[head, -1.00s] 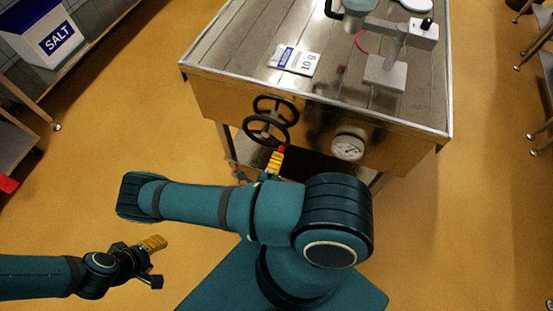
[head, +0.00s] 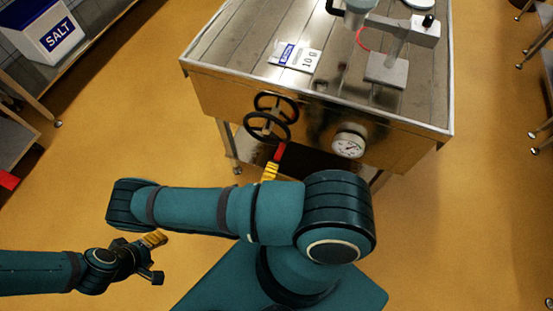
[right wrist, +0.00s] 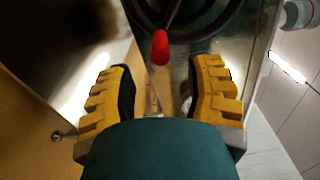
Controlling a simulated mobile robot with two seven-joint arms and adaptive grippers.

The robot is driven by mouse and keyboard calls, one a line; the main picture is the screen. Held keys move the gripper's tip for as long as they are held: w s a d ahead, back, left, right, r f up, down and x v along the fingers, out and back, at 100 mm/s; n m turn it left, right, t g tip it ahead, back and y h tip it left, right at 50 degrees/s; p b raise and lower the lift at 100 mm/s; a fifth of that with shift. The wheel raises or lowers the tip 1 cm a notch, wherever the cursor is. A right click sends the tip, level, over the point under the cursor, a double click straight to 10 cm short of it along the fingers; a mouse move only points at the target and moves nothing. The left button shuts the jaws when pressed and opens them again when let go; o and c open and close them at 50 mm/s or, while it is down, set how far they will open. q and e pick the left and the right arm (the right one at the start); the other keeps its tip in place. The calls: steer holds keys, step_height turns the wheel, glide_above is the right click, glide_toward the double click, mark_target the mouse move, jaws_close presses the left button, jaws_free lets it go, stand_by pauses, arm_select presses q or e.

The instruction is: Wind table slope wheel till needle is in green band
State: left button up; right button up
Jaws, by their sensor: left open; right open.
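The black slope wheel (head: 267,140) is on the table's polished front; a second ring above it looks like its reflection. Its red handle (head: 279,152) points down toward my right gripper (head: 270,172). In the right wrist view the red handle (right wrist: 160,47) shows just past the open, empty fingers of the right gripper (right wrist: 162,85), between their lines and apart from both. The round white gauge (head: 348,145) is right of the wheel; its needle and green band are too small to read. My left gripper (head: 154,257) is open and empty, low at left, far from the wheel.
The table (head: 240,65) carries a card marked 10 g (head: 295,56) and a grey stand (head: 388,68). A salt box (head: 52,38) is at upper left. Table legs stand below the front. The floor around the left gripper is clear.

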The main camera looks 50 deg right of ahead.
steer(key=v, duration=0.6)
steer(key=shift+a, duration=0.25)
steer(key=shift+s, duration=0.2)
